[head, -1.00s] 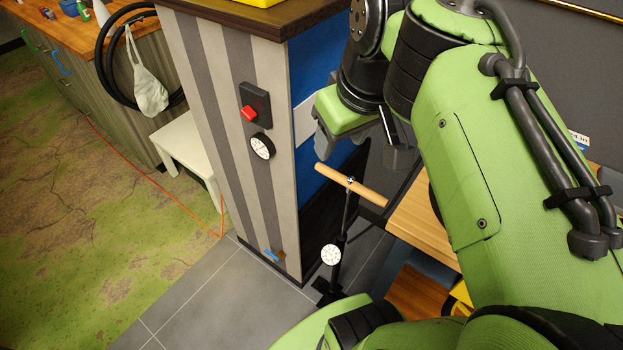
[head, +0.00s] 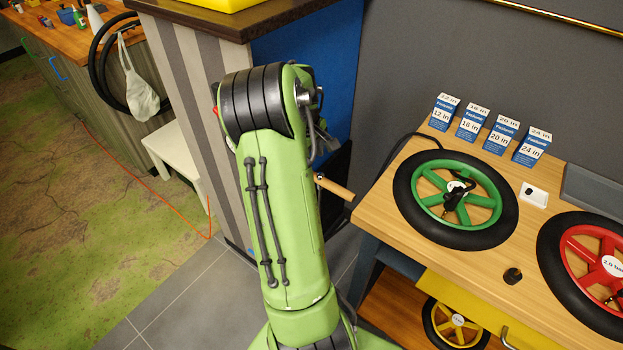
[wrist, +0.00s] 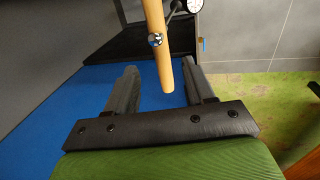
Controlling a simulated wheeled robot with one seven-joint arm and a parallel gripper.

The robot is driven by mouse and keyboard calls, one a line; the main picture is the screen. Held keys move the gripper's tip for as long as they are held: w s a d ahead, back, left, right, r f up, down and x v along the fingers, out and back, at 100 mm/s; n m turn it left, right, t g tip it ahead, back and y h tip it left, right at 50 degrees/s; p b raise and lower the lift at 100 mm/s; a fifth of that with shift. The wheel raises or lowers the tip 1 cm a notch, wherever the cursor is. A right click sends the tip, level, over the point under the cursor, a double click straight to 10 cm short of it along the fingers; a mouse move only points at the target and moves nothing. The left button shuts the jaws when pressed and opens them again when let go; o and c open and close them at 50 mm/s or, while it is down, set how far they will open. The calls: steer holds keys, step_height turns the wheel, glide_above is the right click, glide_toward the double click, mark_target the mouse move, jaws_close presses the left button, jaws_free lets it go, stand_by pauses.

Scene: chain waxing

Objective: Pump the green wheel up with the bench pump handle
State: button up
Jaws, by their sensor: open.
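The wooden pump handle (head: 335,187) shows only its right end in the head view, past my arm. In the wrist view the handle (wrist: 154,25) comes down from the top, and its end lies between my two fingers. My gripper (wrist: 159,68) is open, with a finger on each side of the handle and a gap to each. The pump gauge (wrist: 193,4) shows at the wrist view's top edge. The green wheel (head: 429,181) lies flat on the workbench with a black fitting at its hub. My arm hides the pump body and gripper in the head view.
The wooden workbench (head: 385,222) stands right of my arm, with the red wheel (head: 577,245) and several blue tube boxes (head: 497,135). A striped pillar (head: 190,90) with a dark top stands left. A yellow wheel (head: 431,318) is below the bench.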

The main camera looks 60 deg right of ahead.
mark_target(315, 175)
steer(key=f, duration=0.3)
steer(key=d+f+b, duration=0.1)
steer(key=f, duration=0.2)
steer(key=d+f, duration=0.1)
steer(key=f, duration=0.3)
steer(key=shift+s+b, duration=0.15)
steer(key=shift+b, duration=0.15)
steer(key=shift+r, duration=0.1)
jaws_close()
